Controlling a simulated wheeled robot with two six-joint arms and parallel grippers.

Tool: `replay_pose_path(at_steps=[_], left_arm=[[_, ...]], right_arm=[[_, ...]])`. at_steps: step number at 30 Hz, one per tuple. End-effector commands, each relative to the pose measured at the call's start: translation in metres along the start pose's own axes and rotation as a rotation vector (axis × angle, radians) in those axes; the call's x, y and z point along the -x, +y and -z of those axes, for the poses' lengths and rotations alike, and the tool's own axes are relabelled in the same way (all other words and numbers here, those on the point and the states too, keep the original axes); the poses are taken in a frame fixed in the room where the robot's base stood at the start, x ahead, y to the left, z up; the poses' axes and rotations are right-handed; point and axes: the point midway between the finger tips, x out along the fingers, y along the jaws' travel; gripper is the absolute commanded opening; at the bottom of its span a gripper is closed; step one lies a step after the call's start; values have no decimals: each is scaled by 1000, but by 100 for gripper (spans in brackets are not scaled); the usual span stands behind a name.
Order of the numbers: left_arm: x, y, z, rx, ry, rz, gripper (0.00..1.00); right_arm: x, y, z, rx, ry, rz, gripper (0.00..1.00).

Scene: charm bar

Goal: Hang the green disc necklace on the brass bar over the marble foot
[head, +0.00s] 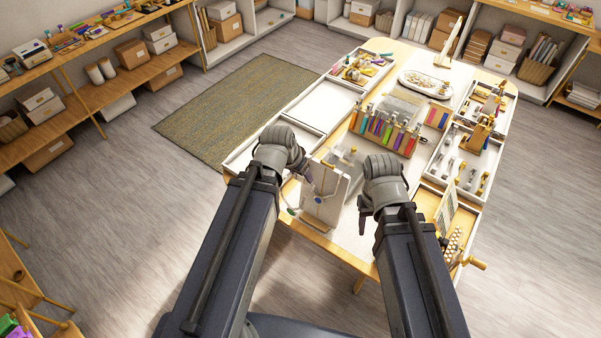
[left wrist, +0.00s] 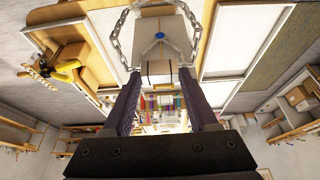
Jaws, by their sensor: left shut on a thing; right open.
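My left gripper (head: 302,176) is shut at the table's near edge. A silver chain (left wrist: 119,42) loops beyond its fingertips in the left wrist view; I cannot tell exactly which part is gripped. In the head view a thin chain hangs below that gripper, with a small green disc (head: 292,211) at its low end. A pale upright board (head: 325,196) with a blue round pendant (head: 318,201) stands just right of it. A small brass piece (head: 328,164) shows behind the board; the bar and marble foot are not clearly made out. My right gripper (head: 364,212) is open and empty, right of the board.
A rack of coloured strips (head: 385,130) stands mid-table. Trays with metal fittings (head: 463,165) line the right side, with a hand crank (head: 475,264) near the front. An empty white tray (head: 324,106) lies at the left.

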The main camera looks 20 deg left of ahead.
Motion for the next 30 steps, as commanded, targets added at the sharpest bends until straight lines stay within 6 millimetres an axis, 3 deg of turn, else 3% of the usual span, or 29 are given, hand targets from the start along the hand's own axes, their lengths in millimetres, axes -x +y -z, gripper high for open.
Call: replay_pose_path(at_steps=[5, 11, 17, 30], left_arm=[[-4, 0, -2, 0, 0, 0, 0], [-26, 0, -11, 0, 0, 0, 0], [-71, 0, -30, 0, 0, 0, 0], [-192, 0, -79, 0, 0, 0, 0]], right_arm=[[-4, 0, 0, 0, 0, 0, 50], [-28, -3, 2, 1, 0, 0, 50], [-77, -7, 5, 4, 1, -1, 50], [-206, -19, 13, 13, 3, -3, 50]])
